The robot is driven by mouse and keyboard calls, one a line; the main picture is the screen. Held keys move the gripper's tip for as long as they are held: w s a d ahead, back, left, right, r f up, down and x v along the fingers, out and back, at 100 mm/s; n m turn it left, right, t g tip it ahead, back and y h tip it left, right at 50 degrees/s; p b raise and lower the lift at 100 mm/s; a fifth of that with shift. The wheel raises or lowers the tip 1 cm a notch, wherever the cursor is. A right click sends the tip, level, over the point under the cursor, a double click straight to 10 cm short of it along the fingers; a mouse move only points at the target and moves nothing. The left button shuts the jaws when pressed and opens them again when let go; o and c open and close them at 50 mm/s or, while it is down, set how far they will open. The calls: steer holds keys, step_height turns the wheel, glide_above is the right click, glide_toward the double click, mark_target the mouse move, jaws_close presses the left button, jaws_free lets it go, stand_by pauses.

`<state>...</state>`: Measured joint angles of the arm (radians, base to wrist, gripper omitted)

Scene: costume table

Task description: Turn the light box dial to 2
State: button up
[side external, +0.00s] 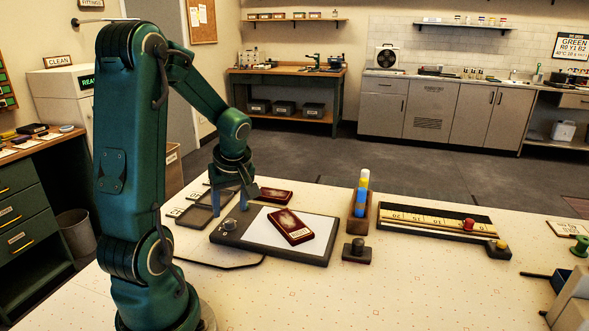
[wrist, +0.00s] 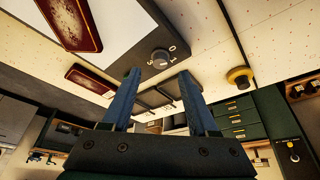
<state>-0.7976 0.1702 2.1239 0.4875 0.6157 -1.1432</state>
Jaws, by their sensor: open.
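The light box (side external: 232,238) is a dark flat box with a lit white panel, lying on the table. Its dial (side external: 230,224) is a small grey knob at the box's left end. In the wrist view the dial (wrist: 160,57) has small marks around it; its setting is too small to read surely. My gripper (side external: 228,206) points down over the dial end of the box, its blue fingers apart. In the wrist view the fingers (wrist: 158,74) are open and empty, and the dial shows just beyond the tips, between them. I cannot tell whether a finger touches it.
A dark red framed plate (side external: 290,227) lies on the lit panel, and another (side external: 274,195) lies behind the box. Dark trays (side external: 204,212) are at the left.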

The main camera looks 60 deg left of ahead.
mark_target(229, 221)
steer(key=shift+x, duration=2.25)
jaws_close()
